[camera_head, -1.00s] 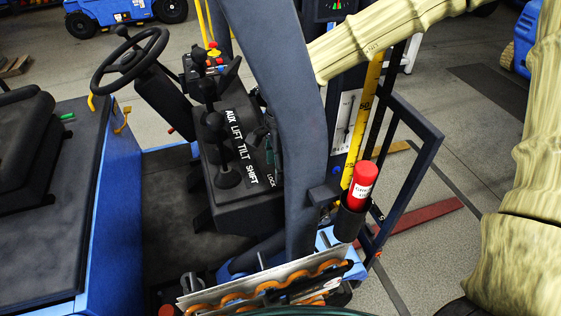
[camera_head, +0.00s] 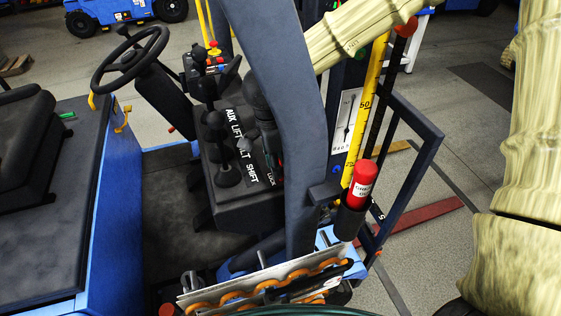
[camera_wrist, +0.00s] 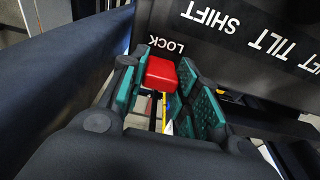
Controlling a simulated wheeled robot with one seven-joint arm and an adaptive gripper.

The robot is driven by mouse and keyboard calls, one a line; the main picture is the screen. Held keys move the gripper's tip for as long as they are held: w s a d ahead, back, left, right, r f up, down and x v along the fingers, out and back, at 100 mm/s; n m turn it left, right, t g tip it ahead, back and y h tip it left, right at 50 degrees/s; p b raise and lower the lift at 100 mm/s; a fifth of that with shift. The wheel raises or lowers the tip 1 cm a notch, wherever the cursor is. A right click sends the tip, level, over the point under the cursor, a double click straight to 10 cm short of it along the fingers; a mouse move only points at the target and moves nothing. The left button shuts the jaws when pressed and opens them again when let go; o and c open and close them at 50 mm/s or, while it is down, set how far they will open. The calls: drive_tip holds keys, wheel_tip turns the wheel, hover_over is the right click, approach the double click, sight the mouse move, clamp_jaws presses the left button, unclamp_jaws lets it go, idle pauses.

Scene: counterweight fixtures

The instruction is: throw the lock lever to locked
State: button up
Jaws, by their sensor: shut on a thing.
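The lock lever's red block-shaped handle (camera_wrist: 160,73) shows in the wrist view beside the white LOCK label (camera_wrist: 166,45). My gripper (camera_wrist: 160,90) is shut on this red handle, with teal pads on both sides of it. In the head view my gripper (camera_head: 268,150) reaches down behind the dark pillar, over the right side of the lever console. The LOCK label also shows there (camera_head: 271,179). The lever itself is hidden in the head view, and its slot and lower part cannot be made out.
The dark pillar (camera_head: 287,100) stands close in front of my gripper. Several black levers, one with a ball knob (camera_head: 227,175), stand left of it on the console. A red cylinder (camera_head: 362,184) sits in a holder right of the pillar. The steering wheel (camera_head: 130,58) is farther left.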

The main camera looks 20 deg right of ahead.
idle(0.3)
drive_tip(key=o, duration=1)
drive_tip(key=shift+r, duration=0.1)
drive_tip(key=r, duration=0.4)
drive_tip(key=a+r, duration=0.1)
drive_tip(key=r, duration=0.6)
drive_tip(key=shift+a+r, duration=0.35)
